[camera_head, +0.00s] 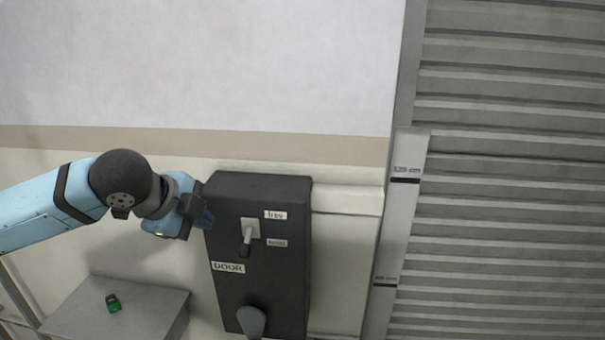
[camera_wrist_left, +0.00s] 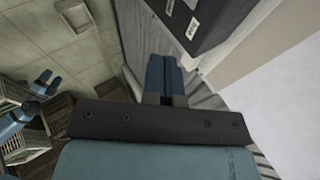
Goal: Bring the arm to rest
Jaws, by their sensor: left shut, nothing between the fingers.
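My left arm comes in from the left in the head view. Its gripper (camera_head: 207,218) is at the left edge of a dark control box (camera_head: 285,275), left of the box's small lever; I cannot tell whether it touches the box. In the left wrist view the two blue fingers (camera_wrist_left: 164,76) are together with nothing between them. A blue gripper-like shape (camera_wrist_left: 44,84), probably my right gripper, shows small at the left of that view; its jaws are too small to judge.
The box carries a grey lever (camera_head: 248,234) hanging down, labels including "DOOR", and a rounded grey knob (camera_head: 251,321) below. A green padlock-like item (camera_head: 113,303) lies on a grey stand (camera_head: 155,305). A ribbed shutter (camera_head: 510,200) fills the right, beside a marked post (camera_head: 399,215).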

